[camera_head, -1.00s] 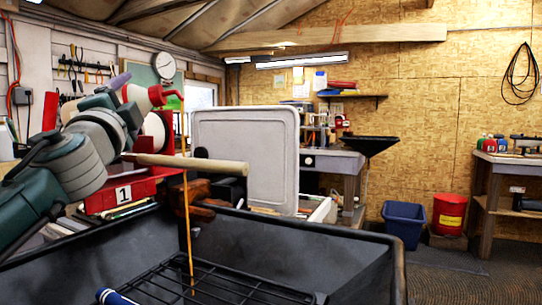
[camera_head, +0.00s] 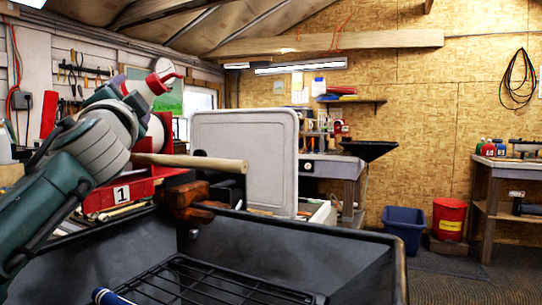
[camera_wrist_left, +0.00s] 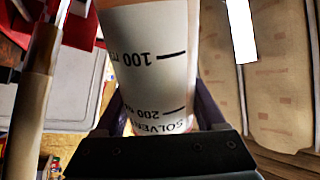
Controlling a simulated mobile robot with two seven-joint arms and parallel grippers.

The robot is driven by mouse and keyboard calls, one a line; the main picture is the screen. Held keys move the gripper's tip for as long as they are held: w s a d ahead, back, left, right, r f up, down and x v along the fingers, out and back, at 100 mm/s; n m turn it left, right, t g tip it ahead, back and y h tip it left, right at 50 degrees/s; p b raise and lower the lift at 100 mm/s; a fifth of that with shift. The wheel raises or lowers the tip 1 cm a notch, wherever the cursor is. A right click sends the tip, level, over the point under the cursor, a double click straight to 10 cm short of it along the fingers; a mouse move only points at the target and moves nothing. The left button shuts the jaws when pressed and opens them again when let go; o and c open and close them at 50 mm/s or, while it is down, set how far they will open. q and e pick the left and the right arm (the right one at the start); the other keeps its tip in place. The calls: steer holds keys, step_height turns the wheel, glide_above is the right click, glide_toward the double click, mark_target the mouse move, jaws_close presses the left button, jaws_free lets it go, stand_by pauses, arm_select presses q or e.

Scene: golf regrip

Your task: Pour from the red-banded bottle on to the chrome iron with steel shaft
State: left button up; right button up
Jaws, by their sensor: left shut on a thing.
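My left gripper (camera_head: 124,90) is shut on a white squeeze bottle with a red top and spout (camera_head: 158,82). The bottle is tilted, its spout up and to the right, with no stream visible. The left wrist view shows its white body (camera_wrist_left: 150,60), marked 100, 200 and SOLVENT, between the purple fingers. A tan-covered shaft end (camera_head: 205,163) lies about level below and right of the bottle, above a black tray. It also shows in the left wrist view (camera_wrist_left: 32,100). No iron head is visible, so I cannot tell which club this is. My right gripper is not in view.
The black tray (camera_head: 340,248) holds a wire rack (camera_head: 200,284) and a blue grip (camera_head: 112,297). A brown wooden clamp (camera_head: 190,196) stands at its back edge. A red box marked 1 (camera_head: 145,186) and a pale upright panel (camera_head: 245,150) stand behind.

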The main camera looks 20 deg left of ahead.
arm_select(q)
steer(key=r+n+p, duration=0.1)
steer(key=r, duration=0.1)
steer(key=r+n+g+p, duration=0.1)
steer(key=r+n, duration=0.1)
steer(key=d+r+n+g+y+p, duration=0.1)
steer(key=r+n, duration=0.1)
steer(key=shift+w+d+r, duration=0.1)
steer(key=shift+w+r, duration=0.05)
steer(key=shift+w, duration=0.15)
steer(key=shift+d+n+g, duration=0.2)
steer(key=shift+n+g, duration=0.1)
steer(key=shift+w+d+n+b, duration=0.2)
steer(key=shift+d+n+b, duration=0.1)
steer(key=shift+n+b, duration=0.4)
steer(key=n, duration=0.1)
steer(key=g, duration=0.1)
steer(key=d+n+b, duration=0.1)
steer(key=shift+w+d+r+n+g, duration=0.1)
steer(key=shift+w+r+n+g, duration=0.2)
